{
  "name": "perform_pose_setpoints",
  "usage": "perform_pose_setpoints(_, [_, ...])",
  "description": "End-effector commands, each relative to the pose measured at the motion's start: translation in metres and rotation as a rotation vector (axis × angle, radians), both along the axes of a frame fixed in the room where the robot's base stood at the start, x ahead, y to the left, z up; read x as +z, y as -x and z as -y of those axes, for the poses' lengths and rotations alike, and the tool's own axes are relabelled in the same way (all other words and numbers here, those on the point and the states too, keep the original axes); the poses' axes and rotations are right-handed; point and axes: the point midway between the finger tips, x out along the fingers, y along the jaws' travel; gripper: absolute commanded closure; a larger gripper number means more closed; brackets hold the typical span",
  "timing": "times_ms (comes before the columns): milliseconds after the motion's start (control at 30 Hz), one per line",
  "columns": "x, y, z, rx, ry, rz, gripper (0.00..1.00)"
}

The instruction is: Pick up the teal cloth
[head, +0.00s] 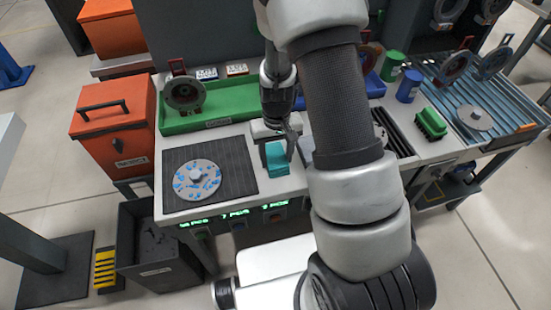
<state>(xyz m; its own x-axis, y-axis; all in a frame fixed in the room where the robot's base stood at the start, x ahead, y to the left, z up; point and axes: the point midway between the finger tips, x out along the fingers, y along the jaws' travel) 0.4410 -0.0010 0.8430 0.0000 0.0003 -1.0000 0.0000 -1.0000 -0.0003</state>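The teal cloth (278,165) is a small folded block near the front edge of the white worktop, just right of the dark ribbed mat. My gripper (277,150) points down at it from above. One finger shows at the cloth's left side and one at its right side, with the cloth's upper part between them. I cannot tell whether the fingers touch or squeeze the cloth, or whether it rests on the worktop. My arm hides the worktop just right of it.
A metal disc with blue patches (197,180) lies on the ribbed mat (236,160). A green tray (225,101) stands behind. A blue cup (409,86), a green brush (431,123) and a slatted conveyor (500,112) are to the right. An orange bin (115,125) stands left.

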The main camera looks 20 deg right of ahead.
Motion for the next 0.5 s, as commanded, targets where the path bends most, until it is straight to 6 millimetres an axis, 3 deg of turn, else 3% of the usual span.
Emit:
perform_pose_setpoints(67, [0.000, 0.000, 0.000, 0.000, 0.000, 0.000, 0.72])
perform_pose_setpoints(333, [0.004, -0.001, 0.000, 0.000, 0.000, 0.002, 0.72])
perform_pose_setpoints(500, [0.029, -0.001, 0.000, 0.002, 0.000, 0.005, 0.72])
